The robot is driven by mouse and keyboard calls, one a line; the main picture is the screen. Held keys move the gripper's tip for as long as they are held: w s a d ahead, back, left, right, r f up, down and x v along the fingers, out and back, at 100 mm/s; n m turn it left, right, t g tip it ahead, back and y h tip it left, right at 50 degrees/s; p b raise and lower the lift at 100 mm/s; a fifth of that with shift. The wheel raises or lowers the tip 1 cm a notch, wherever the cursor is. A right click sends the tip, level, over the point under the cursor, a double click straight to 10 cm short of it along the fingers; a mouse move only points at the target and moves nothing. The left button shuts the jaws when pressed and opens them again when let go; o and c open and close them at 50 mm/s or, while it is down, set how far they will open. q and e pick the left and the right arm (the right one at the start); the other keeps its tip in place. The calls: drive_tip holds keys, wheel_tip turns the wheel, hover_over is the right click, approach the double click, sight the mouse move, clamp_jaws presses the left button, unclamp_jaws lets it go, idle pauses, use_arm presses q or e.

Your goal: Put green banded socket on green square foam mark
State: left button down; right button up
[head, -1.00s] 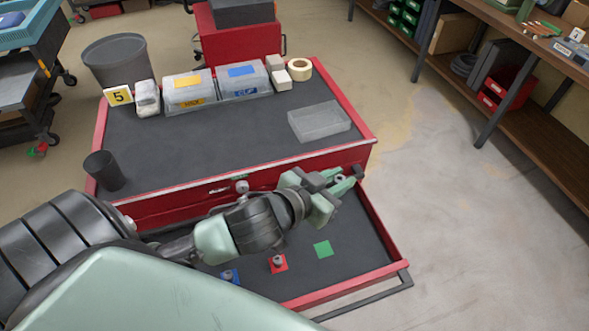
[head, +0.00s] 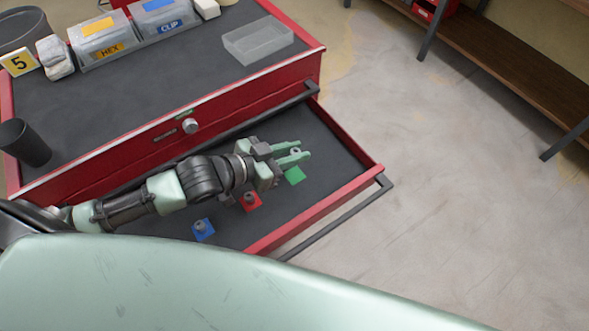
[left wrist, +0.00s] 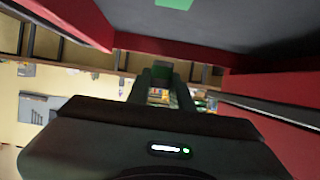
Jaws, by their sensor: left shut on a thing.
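My left gripper (head: 300,154) is shut on a small grey socket (head: 296,150), held between its fingertips over the open drawer. Its band colour is too small to make out in the head view. In the left wrist view the socket (left wrist: 162,68) is a dark shape between the fingertips (left wrist: 162,76). The green square foam mark (head: 294,176) lies bare on the drawer floor, just below the gripper in the head picture. Part of it shows at the top of the left wrist view (left wrist: 174,3). The socket appears raised above the floor and apart from the mark. My right gripper is out of view.
A grey socket stands on the red mark (head: 250,203) and another on the blue mark (head: 203,230). The red drawer wall (head: 318,208) and dark handle bar (head: 340,220) bound the drawer. The cabinet top holds a clear tray (head: 258,42), labelled bins (head: 98,40) and a dark cup (head: 24,143).

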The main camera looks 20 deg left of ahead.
sight(295, 176)
use_arm(q)
wheel_tip(295, 176, down, 7)
drive_tip(key=shift+f+b, duration=0.2)
drive_tip(key=shift+b, duration=0.15)
drive_tip(key=shift+f, duration=0.1)
drive_tip(key=c, duration=1.3)
unclamp_jaws()
drive_tip(key=shift+o, duration=0.2)
drive_tip(key=p+v, duration=0.1)
drive_tip(key=v, duration=1.1)
